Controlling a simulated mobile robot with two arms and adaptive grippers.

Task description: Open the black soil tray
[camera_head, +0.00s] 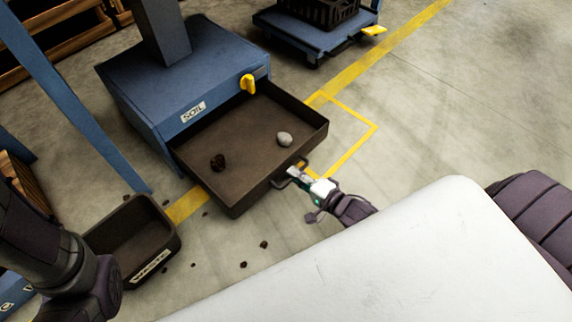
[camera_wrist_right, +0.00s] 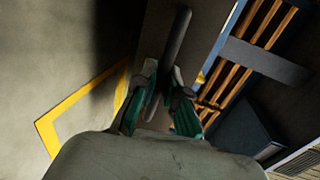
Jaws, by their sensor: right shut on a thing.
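The black soil tray (camera_head: 238,150) is a dark drawer pulled well out of the blue cabinet (camera_head: 185,85) labelled SOIL. A pale stone (camera_head: 284,139) and a dark brown clod (camera_head: 217,162) lie in it. My right gripper (camera_head: 301,178) is shut on the tray's front handle (camera_head: 283,182). In the right wrist view the handle (camera_wrist_right: 178,45) runs as a dark bar between the fingers (camera_wrist_right: 160,105). My left arm shows at the lower left of the head view; its gripper is not in sight.
A black waste bin (camera_head: 152,268) stands on the floor at the left, with small dark clods nearby. A blue cart (camera_head: 285,27) with a black crate stands at the back. The floor right of the tray is clear.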

